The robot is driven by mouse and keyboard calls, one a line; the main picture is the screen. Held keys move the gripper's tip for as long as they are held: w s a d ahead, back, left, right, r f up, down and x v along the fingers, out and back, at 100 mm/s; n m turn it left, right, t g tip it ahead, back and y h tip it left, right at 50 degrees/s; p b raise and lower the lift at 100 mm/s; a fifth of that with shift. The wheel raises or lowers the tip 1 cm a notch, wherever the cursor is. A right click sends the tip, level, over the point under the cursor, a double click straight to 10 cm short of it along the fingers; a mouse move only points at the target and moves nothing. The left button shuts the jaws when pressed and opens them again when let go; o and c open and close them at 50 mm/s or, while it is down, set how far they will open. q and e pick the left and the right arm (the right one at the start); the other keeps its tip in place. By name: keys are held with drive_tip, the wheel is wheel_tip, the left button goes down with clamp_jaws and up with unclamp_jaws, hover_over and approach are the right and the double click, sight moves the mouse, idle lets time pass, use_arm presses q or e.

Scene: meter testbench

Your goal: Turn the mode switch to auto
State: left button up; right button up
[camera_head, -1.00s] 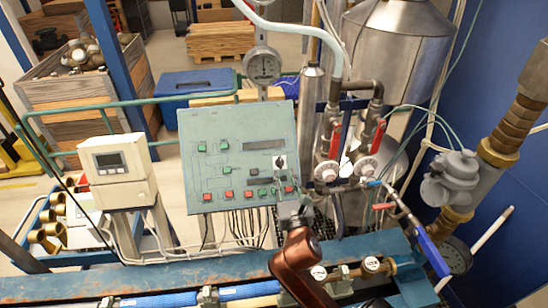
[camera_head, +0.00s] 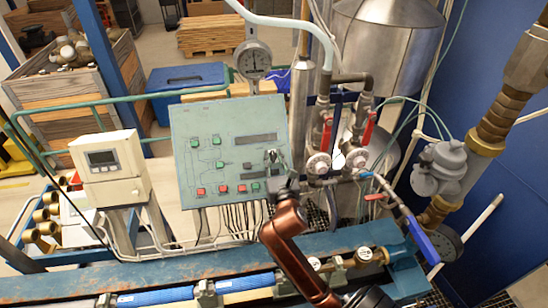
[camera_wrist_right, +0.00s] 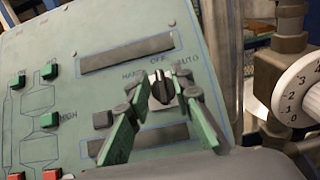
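The mode switch (camera_wrist_right: 161,88) is a black knob on a pale plate, under the labels HAND, OFF and AUTO on the green control panel (camera_wrist_right: 100,40). Its knob stands about upright, toward OFF. My right gripper (camera_wrist_right: 160,98) is open, with one green-padded finger on each side of the knob. The fingers look apart from the knob; their exact distance from the panel is hard to tell. In the head view my right gripper (camera_head: 275,170) reaches the right part of the panel (camera_head: 205,125) and largely hides the switch. My left gripper is not in view.
Red and green buttons (camera_head: 224,189) line the panel. A white meter box (camera_head: 108,165) stands left of it. Red-handled valves and pipes (camera_head: 318,163) stand close on the right; a white numbered dial (camera_wrist_right: 298,92) shows there in the wrist view. A blue bench (camera_head: 190,265) runs in front.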

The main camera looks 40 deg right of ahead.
clamp_jaws()
drive_tip(key=shift+f, duration=0.1)
drive_tip(key=m+g+h+p, duration=0.1)
drive_tip(key=m+p, duration=0.1)
drive_tip(key=m, duration=0.1)
drive_tip(key=m+g+h+p, duration=0.2)
drive_tip(key=m, duration=0.1)
drive_tip(key=shift+a+m+h, duration=0.1)
drive_tip(key=shift+m+h, duration=0.2)
drive_tip(key=shift+m, duration=0.1)
drive_tip(key=m+g+p, duration=0.2)
drive_tip(key=m+p, duration=0.1)
drive_tip(key=shift+m+g+h, duration=0.3)
drive_tip(key=shift+g+h, duration=0.1)
drive_tip(key=shift+m+g+p, duration=0.45)
drive_tip(key=shift+m+g, duration=0.15)
drive_tip(key=shift+m, duration=0.1)
drive_tip(key=shift+f, duration=0.1)
drive_tip(key=shift+f+m, duration=0.1)
drive_tip(key=shift+m, duration=0.2)
